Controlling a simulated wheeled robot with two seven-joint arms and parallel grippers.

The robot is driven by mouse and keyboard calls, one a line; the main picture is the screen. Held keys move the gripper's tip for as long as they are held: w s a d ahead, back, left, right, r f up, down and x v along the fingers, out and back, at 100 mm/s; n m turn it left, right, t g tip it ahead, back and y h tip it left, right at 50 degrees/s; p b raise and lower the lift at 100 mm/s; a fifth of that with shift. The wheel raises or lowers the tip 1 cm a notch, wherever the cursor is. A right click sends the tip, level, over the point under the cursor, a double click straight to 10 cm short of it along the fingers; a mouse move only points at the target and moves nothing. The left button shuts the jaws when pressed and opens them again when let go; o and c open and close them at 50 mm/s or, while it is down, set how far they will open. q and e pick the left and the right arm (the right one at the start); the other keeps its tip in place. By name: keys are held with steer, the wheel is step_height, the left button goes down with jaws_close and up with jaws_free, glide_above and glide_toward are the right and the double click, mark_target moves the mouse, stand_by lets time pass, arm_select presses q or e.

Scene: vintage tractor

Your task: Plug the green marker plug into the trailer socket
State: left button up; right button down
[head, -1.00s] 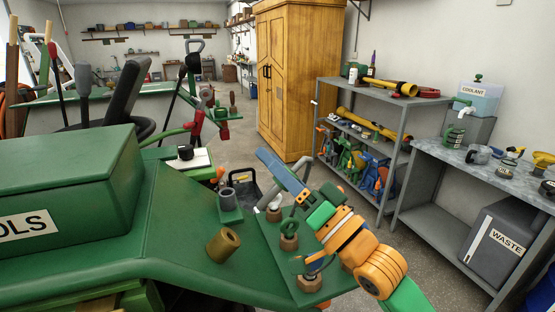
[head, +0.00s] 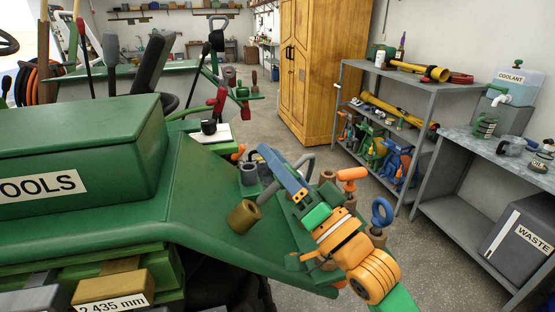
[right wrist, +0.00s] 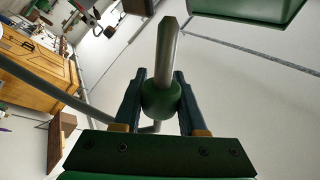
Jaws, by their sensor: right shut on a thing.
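My right gripper (head: 268,158) is over the green deck at the tractor's side. In the right wrist view (right wrist: 158,95) its dark blue fingers are shut on a green rounded body with a grey pointed pin, which looks like the green marker plug (right wrist: 160,102). The pin points away from the palm. In the head view the gripper hides the plug. A short grey cylinder (head: 248,175) stands on the deck, left of the fingertips; I cannot tell whether it is the trailer socket. My left gripper is not in view.
An orange T-handle (head: 351,175) and a blue ring handle (head: 382,210) stand on brown bases, right of my gripper. A brown cylinder (head: 243,216) stands on the deck. A green toolbox (head: 75,140) is at left. Grey shelves (head: 410,85) stand beyond open floor at right.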

stand_by(0.3)
stand_by(0.4)
steer(key=shift+p, duration=0.45)
steer(key=shift+r, duration=0.1)
stand_by(0.3)
steer(key=shift+s+a+f+b, duration=0.25)
steer(key=shift+a+f, duration=0.55)
steer(key=shift+f, duration=0.05)
steer(key=shift+s+a+f+b, duration=0.25)
steer(key=shift+a+f, duration=0.5)
steer(key=shift+f, duration=0.05)
stand_by(0.3)
